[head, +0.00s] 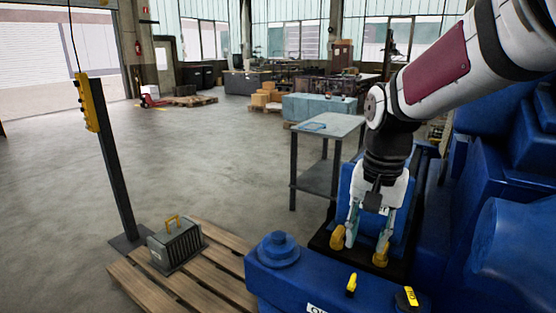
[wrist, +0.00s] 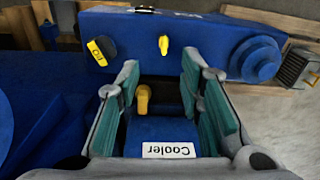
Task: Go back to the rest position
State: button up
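My gripper (head: 362,240) points down over the blue engine at the right of the head view. In the wrist view its two teal-padded fingers (wrist: 160,92) stand wide apart with nothing clamped between them. A yellow handle (wrist: 143,98) shows in the gap, nearer the left finger, on a blue block labelled "Cooler" (wrist: 168,150). In the head view two yellow-orange handles, one left (head: 337,238) and one right (head: 381,257), appear by the fingertips. I cannot tell whether the fingers touch them.
A blue housing (head: 325,285) in front carries a round cap (head: 278,248), a small yellow lever (head: 351,284) and a black knob (head: 407,298). A grey table (head: 330,125) stands behind. A pallet (head: 200,270) holds a finned box (head: 176,246) beside a post (head: 113,170). Open floor lies left.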

jog(key=s+r+n+t, duration=0.2)
jog(key=s+n, duration=0.1)
jog(key=s, duration=0.5)
jog(key=s+r+n+t, duration=0.2)
jog(key=s+n, duration=0.1)
jog(key=s, duration=0.6)
jog(key=shift+s+r+t, duration=0.2)
jog(key=shift+r+t, duration=0.1)
jog(key=shift+r, duration=0.1)
jog(key=shift+d, duration=0.1)
